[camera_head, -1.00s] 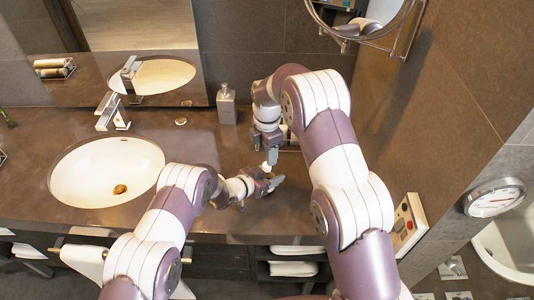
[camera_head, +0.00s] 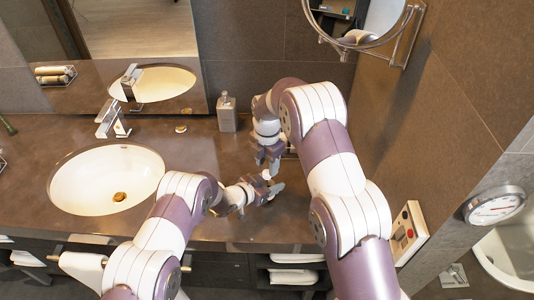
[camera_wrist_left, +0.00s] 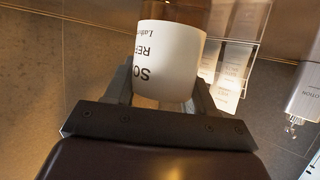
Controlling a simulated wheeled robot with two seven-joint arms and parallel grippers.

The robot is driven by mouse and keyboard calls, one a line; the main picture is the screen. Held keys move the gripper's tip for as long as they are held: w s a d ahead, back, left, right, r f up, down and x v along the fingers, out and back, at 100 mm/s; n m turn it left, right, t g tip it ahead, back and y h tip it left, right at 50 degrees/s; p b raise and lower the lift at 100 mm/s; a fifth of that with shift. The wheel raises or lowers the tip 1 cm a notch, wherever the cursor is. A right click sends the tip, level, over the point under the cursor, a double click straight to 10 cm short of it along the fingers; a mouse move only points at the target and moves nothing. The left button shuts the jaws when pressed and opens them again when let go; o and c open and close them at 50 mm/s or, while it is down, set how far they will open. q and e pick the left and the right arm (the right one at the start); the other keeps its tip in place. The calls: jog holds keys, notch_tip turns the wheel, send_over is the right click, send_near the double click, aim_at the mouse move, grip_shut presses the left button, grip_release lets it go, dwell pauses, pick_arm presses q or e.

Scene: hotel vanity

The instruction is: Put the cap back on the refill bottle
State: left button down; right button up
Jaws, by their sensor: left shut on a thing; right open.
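My left gripper (camera_head: 268,188) is shut on the refill bottle. In the left wrist view the bottle (camera_wrist_left: 168,55) has a white label with dark lettering and sits between the two fingers (camera_wrist_left: 160,95); its upper end runs out of the picture. In the head view a small white piece (camera_head: 267,175), which looks like the cap, shows just above the left gripper. My right gripper (camera_head: 268,160) is open, pointing down right above that white piece. Whether the cap is seated on the bottle is too small to tell.
A grey lotion dispenser (camera_head: 227,113) stands at the back of the counter (camera_head: 200,150); it also shows in the left wrist view (camera_wrist_left: 305,90). The sink (camera_head: 105,180) is on the left. Small labelled items (camera_wrist_left: 228,75) stand behind the bottle. A wall (camera_head: 420,120) closes the right side.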

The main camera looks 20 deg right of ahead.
jog(key=shift+f, duration=1.35)
grip_shut()
jog(key=m, duration=0.3)
jog(key=shift+o, duration=0.5)
grip_release()
jog(key=shift+r, duration=0.15)
